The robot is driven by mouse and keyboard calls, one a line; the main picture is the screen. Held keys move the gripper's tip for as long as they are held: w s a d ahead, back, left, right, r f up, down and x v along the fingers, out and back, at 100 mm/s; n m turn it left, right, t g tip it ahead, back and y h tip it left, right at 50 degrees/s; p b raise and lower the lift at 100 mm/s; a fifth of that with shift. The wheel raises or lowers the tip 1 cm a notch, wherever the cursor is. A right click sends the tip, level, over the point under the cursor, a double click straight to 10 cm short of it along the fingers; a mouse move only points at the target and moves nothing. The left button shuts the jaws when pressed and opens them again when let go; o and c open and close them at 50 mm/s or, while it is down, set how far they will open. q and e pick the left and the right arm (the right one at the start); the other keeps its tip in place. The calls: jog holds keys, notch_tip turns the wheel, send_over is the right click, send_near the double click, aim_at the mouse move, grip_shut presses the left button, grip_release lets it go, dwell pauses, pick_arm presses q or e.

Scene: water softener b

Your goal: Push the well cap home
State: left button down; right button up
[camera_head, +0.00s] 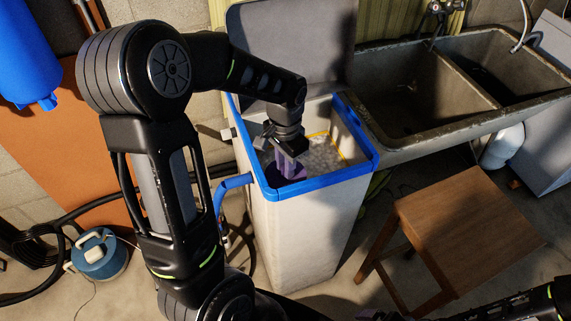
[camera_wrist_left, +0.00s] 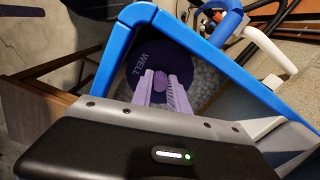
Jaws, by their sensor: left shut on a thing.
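The well cap is a dark purple disc marked WELL (camera_wrist_left: 150,45) with a pinkish-purple knob, seen in the left wrist view. It also shows in the head view (camera_head: 289,170), low inside the blue-rimmed tank at its front left. My left gripper (camera_wrist_left: 163,92) reaches down into the tank, its pale purple fingers shut on the cap's knob. Whether the cap is fully seated is hidden. The tank (camera_head: 300,235) is a tall pale box with a blue rim, with whitish granules inside. Part of my right arm shows at the lower right of the head view; its fingers cannot be made out.
A grey lid (camera_head: 300,45) stands open behind the tank. A double stone sink (camera_head: 420,105) stands close on the right. A wooden stool (camera_head: 465,220) is at the front right. A blue pipe (camera_head: 233,183) and dark hoses run at the tank's left.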

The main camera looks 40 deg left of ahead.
pick_arm(q)
jog(key=c, duration=1.2)
grip_release()
notch_tip(320, 180, up, 8)
jog(key=shift+f+b, duration=0.1)
jog(key=shift+b, duration=0.35)
